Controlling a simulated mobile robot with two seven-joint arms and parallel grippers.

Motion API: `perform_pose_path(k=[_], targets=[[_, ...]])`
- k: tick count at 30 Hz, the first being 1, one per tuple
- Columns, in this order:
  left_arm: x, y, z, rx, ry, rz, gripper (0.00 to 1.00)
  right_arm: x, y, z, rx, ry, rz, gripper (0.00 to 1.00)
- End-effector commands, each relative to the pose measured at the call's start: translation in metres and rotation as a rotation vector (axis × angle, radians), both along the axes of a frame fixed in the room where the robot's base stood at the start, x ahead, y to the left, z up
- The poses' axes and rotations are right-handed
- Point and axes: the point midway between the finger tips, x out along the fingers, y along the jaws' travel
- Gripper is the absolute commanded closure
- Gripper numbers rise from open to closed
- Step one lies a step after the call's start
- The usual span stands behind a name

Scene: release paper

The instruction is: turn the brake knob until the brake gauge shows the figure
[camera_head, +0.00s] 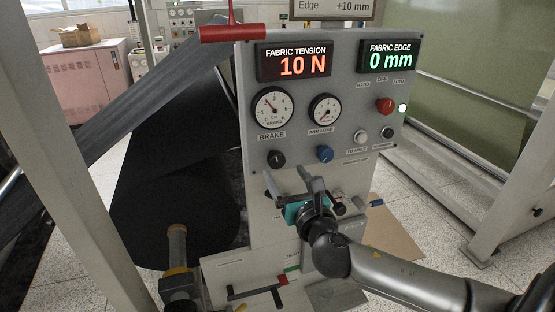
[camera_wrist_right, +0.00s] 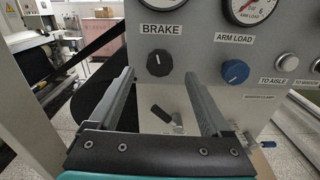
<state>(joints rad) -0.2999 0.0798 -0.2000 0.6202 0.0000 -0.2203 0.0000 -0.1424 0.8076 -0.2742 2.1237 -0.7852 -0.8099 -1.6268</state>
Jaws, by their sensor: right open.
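The black brake knob (camera_head: 276,158) is on the grey panel under the BRAKE label. In the right wrist view the knob (camera_wrist_right: 159,62) has a pale mark on its face. The round white brake gauge (camera_head: 272,106) is above it, its needle pointing to the upper left; the exact figure is too small to read. Only the gauge's lower rim (camera_wrist_right: 172,13) shows in the wrist view. My right gripper (camera_head: 286,175) is open and empty, below and in front of the knob. In the wrist view its fingers (camera_wrist_right: 159,77) point at the panel, apart from the knob. My left gripper is not in view.
The blue arm load knob (camera_head: 324,153) is close right of the brake knob, under its own gauge (camera_head: 325,110). Displays read fabric tension 10 N (camera_head: 294,63) and fabric edge 0 mm (camera_head: 391,57). A red knob (camera_head: 385,105) and buttons are further right.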

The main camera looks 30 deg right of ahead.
Motion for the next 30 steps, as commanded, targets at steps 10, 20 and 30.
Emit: perform_pose_path(k=[10, 20, 30], targets=[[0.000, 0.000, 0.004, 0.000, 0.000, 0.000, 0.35, 0.046, -0.011, 0.001, 0.002, 0.000, -0.002, 0.18], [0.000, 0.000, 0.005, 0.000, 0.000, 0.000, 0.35, 0.062, -0.015, 0.000, 0.001, 0.001, 0.000, 0.18], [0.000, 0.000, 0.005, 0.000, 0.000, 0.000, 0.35, 0.062, -0.015, 0.000, 0.001, 0.001, 0.000, 0.30]])
